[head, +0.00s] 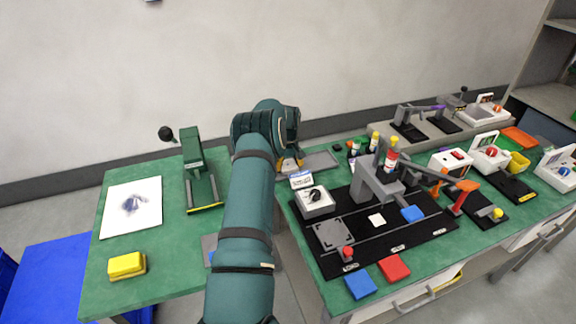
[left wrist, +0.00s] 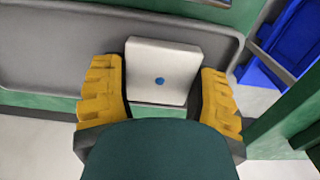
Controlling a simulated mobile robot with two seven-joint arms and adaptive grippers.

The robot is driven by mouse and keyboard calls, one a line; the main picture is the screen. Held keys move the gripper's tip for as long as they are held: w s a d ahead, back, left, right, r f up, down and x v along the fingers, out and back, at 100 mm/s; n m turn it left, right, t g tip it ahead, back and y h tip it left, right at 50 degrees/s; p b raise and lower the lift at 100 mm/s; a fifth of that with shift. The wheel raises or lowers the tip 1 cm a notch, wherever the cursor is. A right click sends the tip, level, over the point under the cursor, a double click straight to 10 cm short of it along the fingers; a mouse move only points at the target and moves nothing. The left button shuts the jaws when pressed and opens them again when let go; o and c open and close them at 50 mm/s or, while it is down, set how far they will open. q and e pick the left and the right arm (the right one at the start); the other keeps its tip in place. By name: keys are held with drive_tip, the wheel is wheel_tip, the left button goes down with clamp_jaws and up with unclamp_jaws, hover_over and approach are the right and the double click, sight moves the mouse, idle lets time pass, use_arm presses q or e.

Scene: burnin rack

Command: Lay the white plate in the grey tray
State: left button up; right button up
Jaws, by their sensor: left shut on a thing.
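The white plate (left wrist: 163,64), a pale square with a blue dot, is between the yellow fingers of my left gripper (left wrist: 160,90), which is shut on it. In the head view my left gripper (head: 290,162) is at the back of the green table, beside the grey tray (head: 322,160); the arm hides the plate there. In the left wrist view the grey tray (left wrist: 55,50) lies behind and left of the plate. I cannot tell whether the plate touches the tray. My right gripper is not in view.
A grey fixture (head: 372,185) stands on a black board (head: 385,245) right of my arm, with a white box (head: 314,203) near the tray. A green press (head: 199,175) and a yellow block (head: 127,265) are left. Small bottles stand right of the tray.

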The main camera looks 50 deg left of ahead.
sight(288, 165)
use_arm(q)
drive_tip(key=shift+f, duration=0.15)
drive_tip(key=o, duration=1.2)
wheel_tip(288, 165, up, 12)
drive_tip(key=shift+r+p, duration=0.15)
drive_tip(key=shift+p, duration=0.75)
